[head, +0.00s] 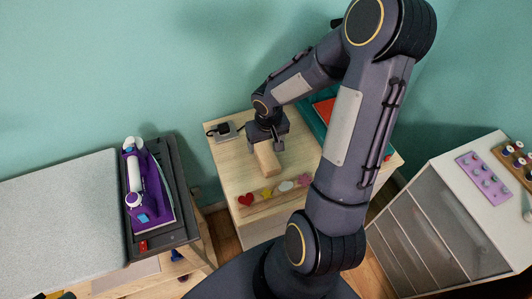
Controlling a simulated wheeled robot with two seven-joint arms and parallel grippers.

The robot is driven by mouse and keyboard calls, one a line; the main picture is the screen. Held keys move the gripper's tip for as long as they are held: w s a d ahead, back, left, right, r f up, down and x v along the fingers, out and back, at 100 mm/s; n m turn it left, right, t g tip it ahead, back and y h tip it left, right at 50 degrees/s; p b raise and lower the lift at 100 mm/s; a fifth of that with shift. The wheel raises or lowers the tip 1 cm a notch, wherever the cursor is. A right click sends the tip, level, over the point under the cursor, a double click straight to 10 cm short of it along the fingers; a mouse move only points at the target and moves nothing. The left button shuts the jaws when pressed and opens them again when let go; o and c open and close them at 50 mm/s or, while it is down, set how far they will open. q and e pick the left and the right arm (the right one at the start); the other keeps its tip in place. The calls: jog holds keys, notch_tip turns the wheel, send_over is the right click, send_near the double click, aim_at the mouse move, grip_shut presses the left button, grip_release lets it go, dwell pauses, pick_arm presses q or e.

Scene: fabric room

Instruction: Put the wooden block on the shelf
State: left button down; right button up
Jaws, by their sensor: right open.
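The light wooden block (267,161) lies on the pale wooden top (232,165) of a small piece of furniture against the wall. My right gripper (265,147) points down over the block's far end. Its jaws are open, with one finger at each side of the block. I cannot tell whether the fingers touch it. The gripper hides the block's far end. I cannot tell for sure which surface here is the shelf. My left gripper is not in view.
A strip with a red heart (246,199), yellow star and other shapes lies along the top's front. A small dark-and-grey device (222,130) is left of the gripper. A white drawer unit (440,200) stands right.

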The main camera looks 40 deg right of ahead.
aim_at(266, 153)
jog(key=f, duration=0.7)
jog(key=shift+w+d+f, duration=0.3)
jog(key=shift+w, duration=0.1)
jog(key=shift+r, duration=0.1)
jog(key=c, duration=1.4)
jog(key=shift+r, duration=0.15)
